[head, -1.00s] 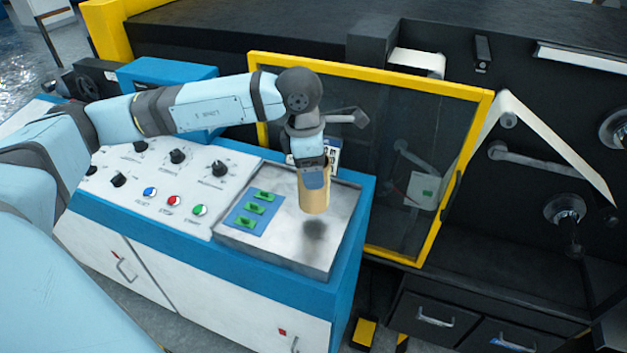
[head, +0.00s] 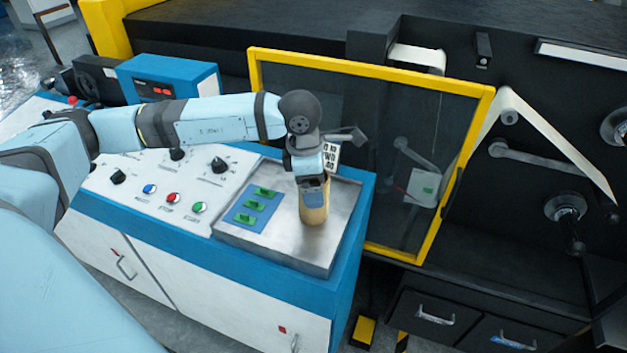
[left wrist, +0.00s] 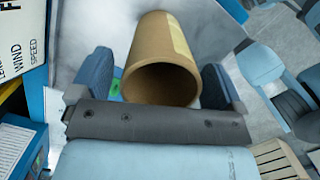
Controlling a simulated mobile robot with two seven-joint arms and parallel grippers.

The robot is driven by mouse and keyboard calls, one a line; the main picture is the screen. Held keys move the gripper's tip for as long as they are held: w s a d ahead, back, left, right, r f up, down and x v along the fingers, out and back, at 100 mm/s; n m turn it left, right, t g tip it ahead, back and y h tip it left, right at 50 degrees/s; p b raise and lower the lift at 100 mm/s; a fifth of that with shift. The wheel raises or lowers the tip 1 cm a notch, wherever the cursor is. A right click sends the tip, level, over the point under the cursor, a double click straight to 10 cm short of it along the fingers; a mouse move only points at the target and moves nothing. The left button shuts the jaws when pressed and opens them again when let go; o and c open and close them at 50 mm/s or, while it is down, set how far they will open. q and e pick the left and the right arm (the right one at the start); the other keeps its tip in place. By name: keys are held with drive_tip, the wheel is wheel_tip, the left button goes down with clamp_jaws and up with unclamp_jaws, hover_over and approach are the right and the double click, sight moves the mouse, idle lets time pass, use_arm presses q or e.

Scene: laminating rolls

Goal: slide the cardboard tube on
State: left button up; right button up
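The tan cardboard tube (head: 316,214) stands upright on the metal plate (head: 278,249) at the right end of the console. My left gripper (head: 313,190) is over its upper end, pointing down. In the left wrist view the tube (left wrist: 160,50) shows its open end between my two fingers (left wrist: 160,85). A narrow gap shows beside the left finger, so the gripper looks open around the tube. A dark round shaft holder (head: 565,208) sticks out of the black machine at the right. My right gripper is out of view.
A yellow-framed clear guard (head: 372,160) stands right behind the plate, close to my left wrist. Green switches (head: 256,206) lie left of the tube. A white web (head: 555,143) slants down the machine. Drawers (head: 432,318) sit below it.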

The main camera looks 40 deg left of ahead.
use_arm(q)
wheel_tip(320, 180, up, 14)
drive_tip(key=s+a+b, duration=0.1)
drive_tip(key=shift+s+a+f, duration=0.15)
drive_tip(key=shift+s+a, duration=0.05)
drive_tip(key=shift+a, duration=0.15)
idle(0.4)
